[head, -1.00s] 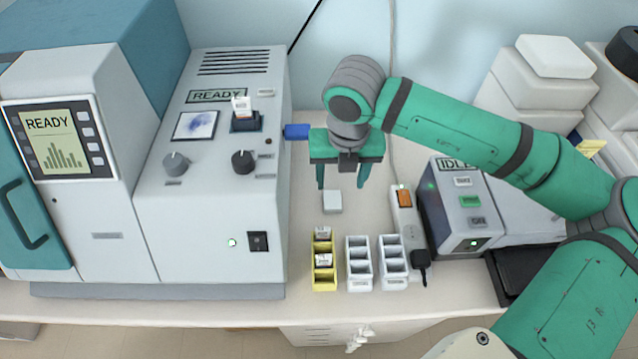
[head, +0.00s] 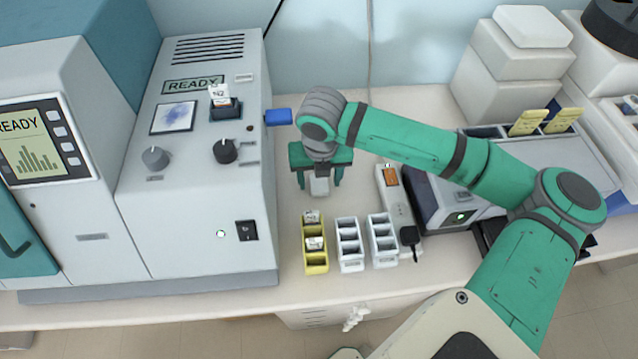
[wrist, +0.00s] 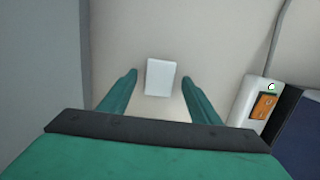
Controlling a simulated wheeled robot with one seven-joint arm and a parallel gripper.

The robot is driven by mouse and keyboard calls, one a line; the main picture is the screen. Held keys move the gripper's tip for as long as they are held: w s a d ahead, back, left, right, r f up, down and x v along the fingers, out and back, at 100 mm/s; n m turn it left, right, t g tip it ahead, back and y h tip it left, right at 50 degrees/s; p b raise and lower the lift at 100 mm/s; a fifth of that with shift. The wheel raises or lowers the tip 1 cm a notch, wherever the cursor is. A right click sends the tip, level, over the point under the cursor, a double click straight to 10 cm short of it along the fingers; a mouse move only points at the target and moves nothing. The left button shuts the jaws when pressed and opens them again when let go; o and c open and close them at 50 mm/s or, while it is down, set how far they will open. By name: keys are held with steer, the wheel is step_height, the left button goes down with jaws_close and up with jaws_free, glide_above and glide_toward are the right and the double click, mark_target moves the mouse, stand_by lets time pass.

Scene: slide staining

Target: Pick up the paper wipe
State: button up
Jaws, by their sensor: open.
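The paper wipe is a small white square pad (head: 319,186) lying on the bench; it also shows in the wrist view (wrist: 161,77). My gripper (head: 319,184) points down over it, with its green fingers apart on the left and right of the pad in the head view. In the wrist view the open fingers (wrist: 158,80) reach toward the pad, which lies between the lines of the two tips with a gap on each side. The fingers do not touch it. I cannot tell how high the tips are above the bench.
A yellow slide rack (head: 316,262) with slides and two white racks (head: 349,246) (head: 383,241) stand in front. A power strip (head: 398,205) with an orange switch lies to the right. The large grey machine (head: 195,200) stands close on the left, with a blue part (head: 278,117) sticking out.

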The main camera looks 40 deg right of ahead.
steer(key=shift+f, duration=0.2)
steer(key=c, duration=1.1)
steer(key=shift+r, duration=0.15)
steer(key=shift+r, duration=0.65)
steer(key=s+d+r, duration=0.2)
steer(key=s+r, duration=0.1)
steer(key=s, duration=0.1)
steer(key=s+d+r, duration=0.2)
steer(key=s+r, duration=0.2)
steer(key=s+d+r, duration=0.2)
steer(key=s+r, duration=0.2)
steer(key=shift+s+d+r, duration=0.15)
steer(key=shift+d+r, duration=0.1)
steer(key=shift+d, duration=0.1)
